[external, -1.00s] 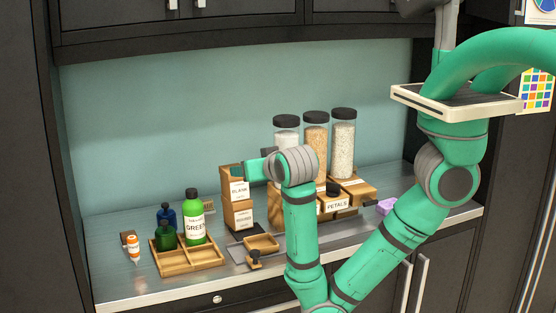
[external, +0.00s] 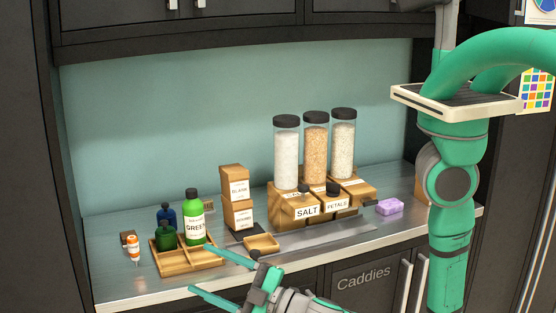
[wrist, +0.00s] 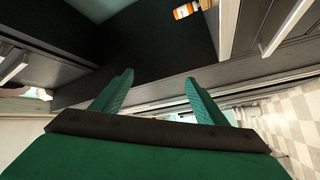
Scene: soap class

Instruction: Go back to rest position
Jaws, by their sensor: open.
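My gripper (external: 205,270) is low in front of the counter's front edge in the external view, its two green fingers spread apart and pointing left. Nothing is between them. In the wrist view the fingers (wrist: 160,95) are also apart and empty, with dark cabinet surfaces beyond. My upper arm (external: 455,190) hangs at the right side of the external view. The lower forearm is partly cut off by the bottom edge of the picture.
The counter holds a wooden tray (external: 208,263) with green and blue bottles, a small orange-labelled bottle (external: 134,247), stacked boxes (external: 237,203), tall jars (external: 315,150), salt and petals containers (external: 307,209), and purple soap (external: 390,206). Cabinet doors marked Caddies (external: 362,279) lie below.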

